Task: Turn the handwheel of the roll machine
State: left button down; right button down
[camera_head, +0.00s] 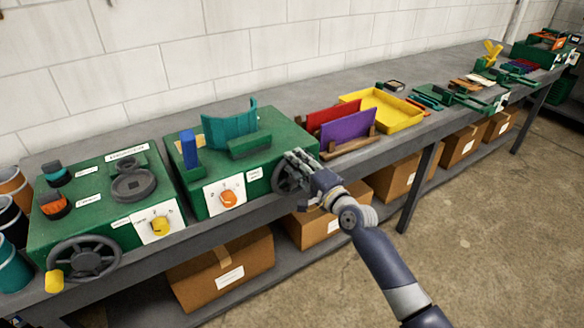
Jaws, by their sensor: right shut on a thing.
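The roll machine (186,178) is a green box on the bench, left of the middle. It carries a curved teal sheet (226,125), a blue upright post (189,150) and an orange dial (228,198) on a white front plate. Its dark handwheel (279,183) is at the right end of its front. My right gripper (297,167) is shut on the handwheel, and its fingers and palm cover the wheel's right part. Whether the wheel is turned cannot be told. My left gripper is not in view.
Another green machine (98,220) stands to the left, with a larger dark handwheel (84,260) at its front. Right of the roll machine are a rack with red and purple panels (348,128) and a yellow tray (405,118). Cardboard boxes (222,268) fill the lower shelf. Floor at right is clear.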

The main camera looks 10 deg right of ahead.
jog(key=w+d+f+m, duration=0.1)
jog(key=d+f+m, duration=0.2)
jog(key=m, duration=0.7)
jog(key=w+d+f+m+p, duration=0.1)
jog(key=d+f+m, duration=0.3)
jog(key=m, duration=0.6)
jog(key=shift+w+d, duration=0.25)
jog(key=shift+w, duration=0.1)
jog(key=shift+f+m, duration=0.1)
jog(key=shift+m, duration=0.2)
jog(key=c, duration=1.5)
grip_release()
jog(key=shift+c, duration=0.2)
jog(key=shift+s, duration=0.1)
jog(key=v, duration=1.2)
